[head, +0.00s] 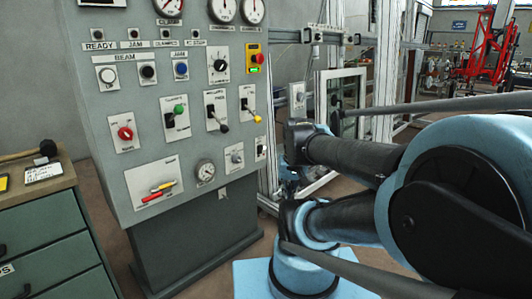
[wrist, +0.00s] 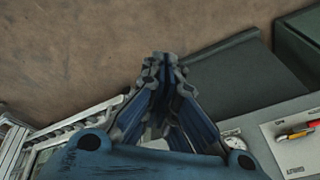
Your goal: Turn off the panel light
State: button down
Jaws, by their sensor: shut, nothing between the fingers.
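The grey control panel (head: 140,80) stands left of centre in the head view, with several switches, levers, buttons and dials. A yellow box (head: 254,58) at its upper right edge carries a red button and a small green lit strip. I cannot tell which control belongs to the panel light. My gripper (wrist: 160,60) is shut and empty in the wrist view, its fingertips over the floor and apart from the panel. In the head view my arm lies right of the panel, and the fingertips cannot be made out. The panel's lower part (wrist: 270,125) shows at the wrist view's lower right.
A green drawer cabinet (head: 50,230) stands left of the panel, with a hammer (head: 30,153) on top. A metal frame with a window (head: 343,100) stands behind my arm. A red machine (head: 490,50) is far back right. Brown floor (wrist: 70,50) is open beside the panel.

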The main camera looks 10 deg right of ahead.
jog(key=w+r+m+t+y, duration=0.1)
jog(key=w+r+m+y, duration=0.1)
jog(key=w+m, duration=0.75)
jog(key=w+r+m+t+y, duration=0.25)
jog(key=w+m, duration=0.25)
jog(key=w, duration=1)
jog(key=w+d+f+m+t, duration=0.1)
jog(key=w+d+f+m, duration=0.2)
jog(key=w+m, duration=0.3)
jog(key=w+d+f+m+t+y, duration=0.1)
jog(key=w+d+f+m, duration=0.2)
jog(key=w+m, duration=0.4)
jog(key=w+d, duration=0.1)
jog(key=w, duration=0.5)
jog(key=shift+w+d+t, duration=0.25)
jog(key=shift+d+t, duration=0.1)
jog(key=shift+d, duration=0.05)
send_near(260, 153)
notch_tip(260, 153, down, 3)
jog(key=w, duration=0.2)
jog(key=shift+w+a+r, duration=0.1)
jog(key=shift+w+a, duration=0.15)
jog(key=shift+a, duration=0.2)
jog(key=shift+w+a+r, duration=0.1)
jog(key=shift+w+a, duration=0.1)
jog(key=shift+a, duration=0.25)
